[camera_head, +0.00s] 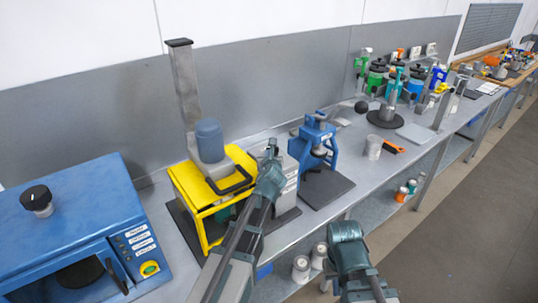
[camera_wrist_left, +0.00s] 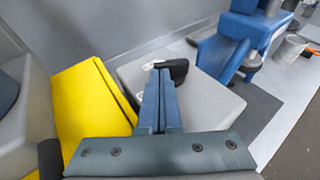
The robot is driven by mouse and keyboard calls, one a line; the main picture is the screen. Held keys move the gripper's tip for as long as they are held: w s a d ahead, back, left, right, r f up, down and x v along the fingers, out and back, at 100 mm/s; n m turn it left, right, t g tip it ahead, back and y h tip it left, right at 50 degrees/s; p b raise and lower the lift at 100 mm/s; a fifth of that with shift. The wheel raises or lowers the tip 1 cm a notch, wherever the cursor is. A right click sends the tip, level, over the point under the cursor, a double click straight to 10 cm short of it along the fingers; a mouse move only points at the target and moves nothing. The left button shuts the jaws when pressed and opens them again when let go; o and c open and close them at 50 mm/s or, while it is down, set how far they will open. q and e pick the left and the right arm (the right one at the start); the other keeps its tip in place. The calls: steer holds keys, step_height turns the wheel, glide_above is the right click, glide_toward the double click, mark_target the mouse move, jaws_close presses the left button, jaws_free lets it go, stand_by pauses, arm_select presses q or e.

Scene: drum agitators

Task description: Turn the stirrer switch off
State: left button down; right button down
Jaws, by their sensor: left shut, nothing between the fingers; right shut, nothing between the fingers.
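A grey box (camera_head: 292,172) with white labels on its front stands just right of the yellow-framed stirrer (camera_head: 187,181); its top shows in the left wrist view (camera_wrist_left: 215,103). A black switch lever (camera_wrist_left: 179,68) sits on that top, by a small white label. My left gripper (camera_head: 271,148) is shut and empty over the box, its fingertips at the lever in the left wrist view (camera_wrist_left: 161,72). I cannot tell whether they touch it. In the head view my arm hides the lever and part of the box. My right gripper (camera_head: 345,231) is shut and empty in front of the bench.
A blue machine (camera_head: 70,225) with a black knob stands at the left. A blue press (camera_head: 318,150) on a dark plate stands right of the grey box. A grey cup (camera_head: 374,147) and orange-handled tool (camera_head: 392,146) lie farther right. Open floor is at the right.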

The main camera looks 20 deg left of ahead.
arm_select(q)
steer(key=shift+w+a, duration=0.1)
steer(key=shift+a, duration=0.45)
arm_select(e)
steer(key=shift+a, duration=0.15)
arm_select(q)
steer(key=shift+w+a, duration=0.15)
steer(key=shift+a, duration=0.15)
steer(key=shift+w+a, duration=0.55)
steer(key=shift+a, duration=0.1)
steer(key=shift+d, duration=0.1)
stand_by(1.4)
